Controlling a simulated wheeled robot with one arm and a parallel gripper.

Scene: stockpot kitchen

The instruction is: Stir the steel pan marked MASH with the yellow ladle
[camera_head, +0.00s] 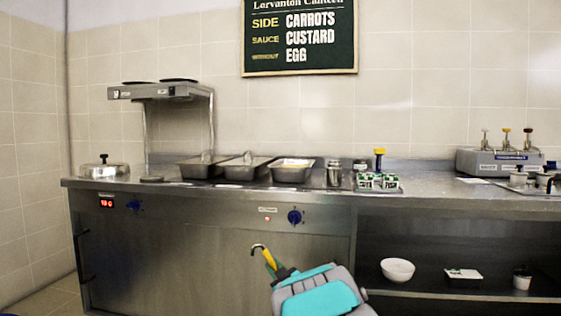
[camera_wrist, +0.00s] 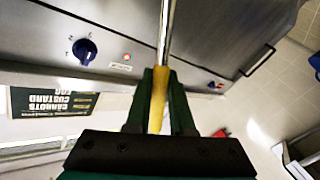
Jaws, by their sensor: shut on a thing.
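My gripper (camera_head: 278,270) is shut on the yellow handle of the ladle (camera_head: 269,258), in front of the steel counter's front panel. In the wrist view the yellow handle (camera_wrist: 158,98) sits between the dark fingers (camera_wrist: 161,84), with a steel shaft running on to the top edge. The ladle's bowl is not in view. Three steel pans stand in a row on the counter: left (camera_head: 194,170), middle (camera_head: 240,172) and right (camera_head: 291,175). The right one shows pale yellowish contents. I cannot read a MASH mark on any pan.
A heat-lamp stand (camera_head: 160,92) rises behind the pans. A lidded round pot (camera_head: 104,169) stands at the left. Cartons (camera_head: 377,183) and a pump dispenser unit (camera_head: 497,162) are to the right. A white bowl (camera_head: 397,269) sits on the lower shelf. A menu board (camera_head: 300,64) hangs above.

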